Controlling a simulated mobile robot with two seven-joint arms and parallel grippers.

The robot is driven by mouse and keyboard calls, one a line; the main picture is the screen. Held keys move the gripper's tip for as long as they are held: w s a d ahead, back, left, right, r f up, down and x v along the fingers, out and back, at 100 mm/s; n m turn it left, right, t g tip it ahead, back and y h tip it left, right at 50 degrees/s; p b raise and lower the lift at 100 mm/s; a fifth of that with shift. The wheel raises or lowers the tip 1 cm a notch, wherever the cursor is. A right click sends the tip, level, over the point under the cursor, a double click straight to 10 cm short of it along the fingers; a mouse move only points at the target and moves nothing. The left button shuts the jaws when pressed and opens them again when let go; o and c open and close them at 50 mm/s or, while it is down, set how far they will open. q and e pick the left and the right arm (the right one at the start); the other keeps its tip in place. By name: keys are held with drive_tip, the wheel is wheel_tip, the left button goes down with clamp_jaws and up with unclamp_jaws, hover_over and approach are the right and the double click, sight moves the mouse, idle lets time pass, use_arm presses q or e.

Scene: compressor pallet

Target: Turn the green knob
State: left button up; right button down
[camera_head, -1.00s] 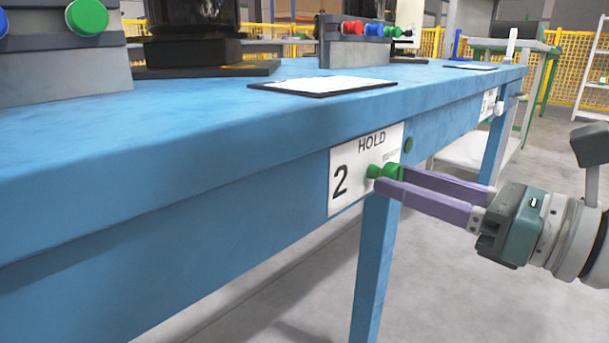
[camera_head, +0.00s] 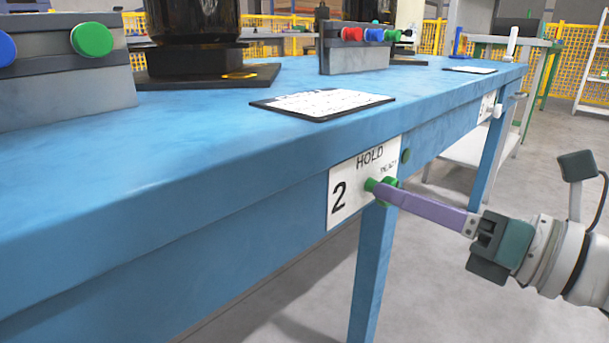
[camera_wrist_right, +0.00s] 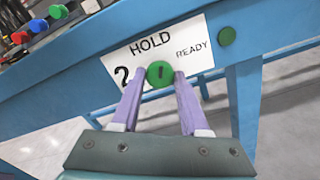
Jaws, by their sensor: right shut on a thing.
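The green knob (camera_head: 372,185) sits on a white plate (camera_head: 345,190) marked "2 HOLD READY" on the front of the blue table. In the right wrist view the knob (camera_wrist_right: 160,74) shows a short dark mark on its face that stands about upright, between HOLD and READY. My right gripper (camera_head: 388,190) is shut on the knob, with its purple fingers on either side; the fingertips also show in the right wrist view (camera_wrist_right: 160,78). In the head view one finger mostly hides the other. My left gripper is not in view.
A flat round green disc (camera_head: 405,156) is on the table front beside the plate. On the blue table (camera_head: 200,150) are a clipboard (camera_head: 322,104), button boxes (camera_head: 357,59) and a dark machine base (camera_head: 205,76). Open floor lies at the right.

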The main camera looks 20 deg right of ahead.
drive_tip(key=m+p, duration=0.5)
drive_tip(key=m, duration=0.7)
drive_tip(key=shift+p, duration=0.35)
drive_tip(key=shift+m, duration=0.4)
drive_tip(key=shift+c, duration=2)
unclamp_jaws()
drive_tip(key=shift+s, duration=0.1)
drive_tip(key=p+v, duration=0.2)
drive_tip(key=v, duration=0.7)
drive_tip(key=shift+s+d, duration=0.2)
drive_tip(key=shift+s, duration=0.15)
